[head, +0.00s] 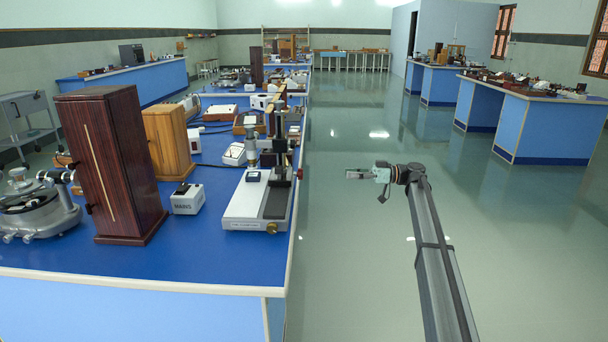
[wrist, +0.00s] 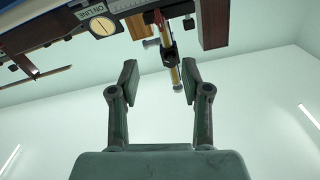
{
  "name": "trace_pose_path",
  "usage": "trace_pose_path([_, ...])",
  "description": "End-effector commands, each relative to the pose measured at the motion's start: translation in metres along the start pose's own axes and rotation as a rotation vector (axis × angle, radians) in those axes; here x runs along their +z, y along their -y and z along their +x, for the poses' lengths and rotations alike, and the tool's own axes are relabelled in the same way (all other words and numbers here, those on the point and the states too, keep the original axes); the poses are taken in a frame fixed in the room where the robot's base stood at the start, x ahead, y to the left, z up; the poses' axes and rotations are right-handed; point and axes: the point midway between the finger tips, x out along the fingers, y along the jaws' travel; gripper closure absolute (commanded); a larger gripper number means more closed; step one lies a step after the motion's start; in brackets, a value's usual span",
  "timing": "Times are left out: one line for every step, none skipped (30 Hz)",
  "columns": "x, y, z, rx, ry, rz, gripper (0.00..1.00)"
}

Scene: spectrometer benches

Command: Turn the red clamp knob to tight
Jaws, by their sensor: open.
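My gripper (head: 352,174) is open and empty over the aisle, to the right of the blue bench. In the wrist view its two fingers (wrist: 160,80) stand wide apart. The travelling microscope (head: 250,203) stands on the bench near its right edge, with a white base and a dark upright. A small red part, seemingly the red clamp knob (head: 299,173), shows on the upright's right side. In the wrist view a red piece (wrist: 160,21) shows beyond the fingers, beside a brass tube (wrist: 174,74); I cannot tell if it is the same knob.
A white MAINS box (head: 187,200), a dark wooden cabinet (head: 112,165) and a lighter wooden box (head: 169,140) stand left of the microscope. More instruments crowd the bench (head: 200,262) behind. The aisle floor (head: 345,245) is clear. Other blue benches (head: 535,122) stand at right.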

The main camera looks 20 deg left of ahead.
Motion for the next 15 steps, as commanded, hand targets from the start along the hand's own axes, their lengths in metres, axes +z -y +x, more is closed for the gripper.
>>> trace_pose_path([0.001,0.000,0.001,0.001,0.001,-0.016,0.53])
trace_pose_path([0.001,0.000,0.003,0.001,0.002,-0.022,0.53])
trace_pose_path([0.001,0.000,0.005,0.001,0.002,-0.027,0.53])
trace_pose_path([0.001,0.000,0.007,0.001,0.002,-0.028,0.53])
trace_pose_path([0.002,0.000,0.010,0.000,0.003,-0.028,0.53])
trace_pose_path([0.002,0.000,0.014,0.000,0.003,-0.027,0.53])
trace_pose_path([0.002,0.001,0.018,0.000,0.003,-0.027,0.53])
trace_pose_path([0.002,0.001,0.022,0.000,0.004,-0.026,0.53])
trace_pose_path([0.002,0.001,0.028,-0.001,0.004,-0.026,0.53])
trace_pose_path([0.003,0.001,0.033,-0.001,0.004,-0.025,0.53])
trace_pose_path([0.003,0.001,0.039,-0.001,0.004,-0.025,0.53])
trace_pose_path([0.003,0.001,0.047,0.000,0.005,-0.025,0.53])
trace_pose_path([0.003,0.001,0.053,-0.001,0.005,-0.025,0.53])
trace_pose_path([0.003,0.001,0.058,-0.001,0.005,-0.024,0.53])
trace_pose_path([0.003,0.001,0.066,-0.001,0.005,-0.024,0.53])
